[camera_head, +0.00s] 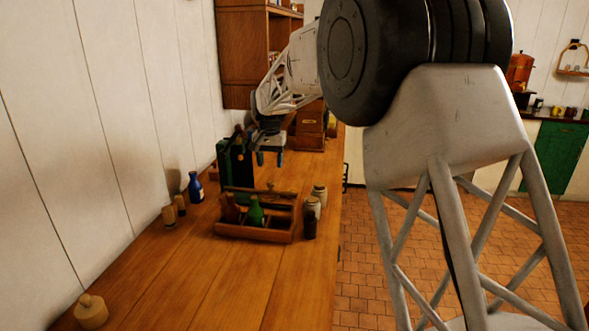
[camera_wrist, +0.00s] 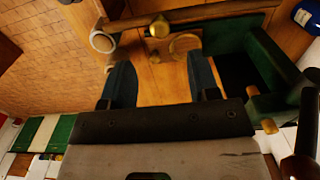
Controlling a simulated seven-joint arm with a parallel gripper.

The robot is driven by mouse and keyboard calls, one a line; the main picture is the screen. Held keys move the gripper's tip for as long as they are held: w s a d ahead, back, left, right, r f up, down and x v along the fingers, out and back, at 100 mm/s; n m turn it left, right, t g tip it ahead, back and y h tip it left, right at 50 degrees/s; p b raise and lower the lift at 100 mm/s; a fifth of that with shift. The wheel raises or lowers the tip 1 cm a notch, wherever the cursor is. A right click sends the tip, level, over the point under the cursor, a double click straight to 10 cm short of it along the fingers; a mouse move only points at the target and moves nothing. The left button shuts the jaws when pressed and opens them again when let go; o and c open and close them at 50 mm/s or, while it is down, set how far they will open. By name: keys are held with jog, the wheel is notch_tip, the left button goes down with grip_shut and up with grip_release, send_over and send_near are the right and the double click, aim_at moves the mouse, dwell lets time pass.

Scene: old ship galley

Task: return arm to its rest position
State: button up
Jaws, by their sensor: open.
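My gripper (camera_head: 270,158) hangs fingers-down from my arm above the wooden counter, beyond the wooden carrier and right beside the dark green case (camera_head: 233,160). In the wrist view its two dark fingers (camera_wrist: 160,82) are apart with nothing between them; bare wood shows behind. The wooden carrier (camera_head: 262,234) stands on the counter below and nearer the camera, holding a green bottle (camera_head: 255,212) and a brown one (camera_head: 229,209). The green case also shows close on the right in the wrist view (camera_wrist: 278,60).
A blue bottle (camera_head: 195,187) and small corked jars (camera_head: 168,216) stand by the left wall. A pale jar (camera_head: 319,194) and a dark jar (camera_head: 310,222) stand right of the carrier. A lidded wooden pot (camera_head: 90,311) is at near left. A wooden cabinet (camera_head: 245,60) hangs behind.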

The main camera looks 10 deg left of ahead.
jog(key=s+d+r+t, duration=0.1)
jog(key=s+d+r, duration=0.3)
jog(key=s+d, duration=0.85)
jog(key=s+d+r, duration=0.5)
jog(key=s+d, duration=0.4)
jog(key=d, duration=0.6)
jog(key=s+d+f, duration=0.3)
jog(key=s+d, duration=0.2)
jog(key=s, duration=0.5)
jog(key=s+d+f+t, duration=0.1)
jog(key=s+d+f, duration=0.2)
jog(key=s, duration=0.8)
jog(key=s+d+f, duration=0.3)
jog(key=s+d, duration=0.4)
jog(key=s, duration=0.3)
jog(key=shift+s+t, duration=0.15)
jog(key=shift+t, duration=0.15)
